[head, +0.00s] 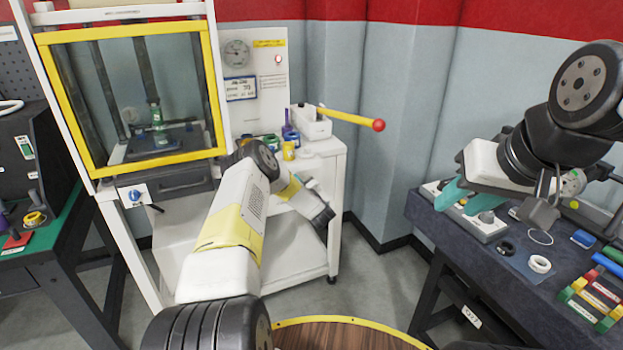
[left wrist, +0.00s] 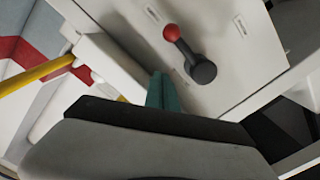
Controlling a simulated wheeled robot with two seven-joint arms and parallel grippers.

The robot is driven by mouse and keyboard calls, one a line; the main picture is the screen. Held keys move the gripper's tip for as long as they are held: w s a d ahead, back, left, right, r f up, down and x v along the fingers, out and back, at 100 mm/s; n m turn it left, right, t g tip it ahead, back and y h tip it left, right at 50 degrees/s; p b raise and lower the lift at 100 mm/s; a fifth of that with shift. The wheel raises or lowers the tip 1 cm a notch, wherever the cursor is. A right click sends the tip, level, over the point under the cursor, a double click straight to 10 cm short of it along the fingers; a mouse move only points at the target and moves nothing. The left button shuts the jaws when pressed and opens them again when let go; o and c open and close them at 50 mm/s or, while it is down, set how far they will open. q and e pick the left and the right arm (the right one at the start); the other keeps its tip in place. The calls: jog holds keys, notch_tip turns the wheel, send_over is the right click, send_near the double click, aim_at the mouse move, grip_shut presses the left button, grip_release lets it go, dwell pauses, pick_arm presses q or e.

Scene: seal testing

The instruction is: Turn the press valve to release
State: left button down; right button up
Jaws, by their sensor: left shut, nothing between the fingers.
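The press valve shows in the left wrist view as a short dark lever with a red ball end (left wrist: 171,33) on a round black hub (left wrist: 202,72), on a white panel. My left gripper's teal fingers (left wrist: 163,92) are together with nothing between them, just below and left of the lever and apart from it. In the head view my left arm covers the valve's area. The press (head: 101,171) has a yellow-framed guard with a green-banded part inside. My right gripper (head: 458,195) has teal fingers over the right-hand bench; its finger gap is unclear.
A yellow pump handle with a red ball (head: 378,125) juts right from the white pump block (head: 311,123) on the white cart. It also shows in the left wrist view (left wrist: 38,76). The dark right bench (head: 450,238) carries rings and coloured blocks. Floor between is clear.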

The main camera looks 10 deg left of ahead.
pick_arm(q)
jog(key=w+f, duration=0.1)
jog(key=w+d+f, duration=0.1)
jog(key=f, duration=0.1)
jog(key=shift+w+f, duration=0.1)
jog(key=shift+f, duration=0.05)
jog(key=shift+d, duration=0.1)
dwell(0.4)
jog(key=s+a+f+m+y, duration=0.1)
jog(key=s+a+f+m, duration=0.1)
jog(key=f+m, duration=0.7)
jog(key=a+m, duration=0.1)
jog(key=m, duration=0.6)
jog(key=shift+s+a+g, duration=0.15)
jog(key=shift+a+g, duration=0.1)
jog(key=shift+g, duration=0.05)
jog(key=shift+s+a+f, duration=0.15)
dwell(0.6)
